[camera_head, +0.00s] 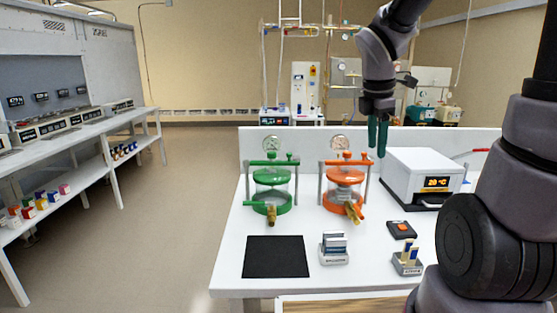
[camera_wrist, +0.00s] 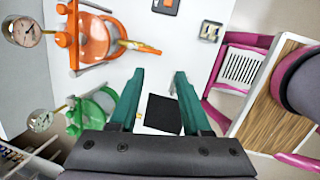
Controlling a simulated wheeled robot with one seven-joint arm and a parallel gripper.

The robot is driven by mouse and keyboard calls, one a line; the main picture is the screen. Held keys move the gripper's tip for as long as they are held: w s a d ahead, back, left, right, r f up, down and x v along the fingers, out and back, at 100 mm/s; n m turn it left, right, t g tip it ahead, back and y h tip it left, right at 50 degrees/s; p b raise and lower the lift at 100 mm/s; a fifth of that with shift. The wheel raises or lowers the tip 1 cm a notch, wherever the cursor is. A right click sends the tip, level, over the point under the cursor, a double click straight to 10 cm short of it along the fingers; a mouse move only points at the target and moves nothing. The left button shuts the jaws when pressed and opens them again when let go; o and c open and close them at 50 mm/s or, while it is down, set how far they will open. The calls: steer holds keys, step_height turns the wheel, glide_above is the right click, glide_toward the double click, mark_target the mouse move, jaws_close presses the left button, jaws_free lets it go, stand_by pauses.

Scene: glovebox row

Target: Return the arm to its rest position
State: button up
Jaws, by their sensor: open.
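My gripper (camera_head: 378,137) is raised above the back part of the white bench, pointing down. Its two green fingers are parted and empty in the wrist view (camera_wrist: 158,97). In the head view it hangs between the orange vessel (camera_head: 346,182) and the white box with a display (camera_head: 424,175), apart from both. My arm comes in from the right side and bends down at the top. In the wrist view the bench surface and a black mat (camera_wrist: 163,114) show below and beyond the fingers.
A green vessel (camera_head: 272,188) stands left of the orange one, each with a gauge behind. The black mat (camera_head: 276,257), a slide holder (camera_head: 334,247), a small orange-black device (camera_head: 401,230) and a strip holder (camera_head: 408,259) lie along the front. Open floor (camera_head: 165,220) lies left.

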steer(key=s+r+m+t+y, duration=0.2)
steer(key=s+r+m, duration=0.3)
steer(key=m, duration=0.6)
steer(key=s+r+m+t+y, duration=0.1)
steer(key=s+r+m+t, duration=0.2)
steer(key=m, duration=0.9)
step_height(320, 180, up, 3)
steer(key=shift+s+r+y, duration=0.1)
steer(key=shift+s+y, duration=0.3)
steer(key=shift+s, duration=0.85)
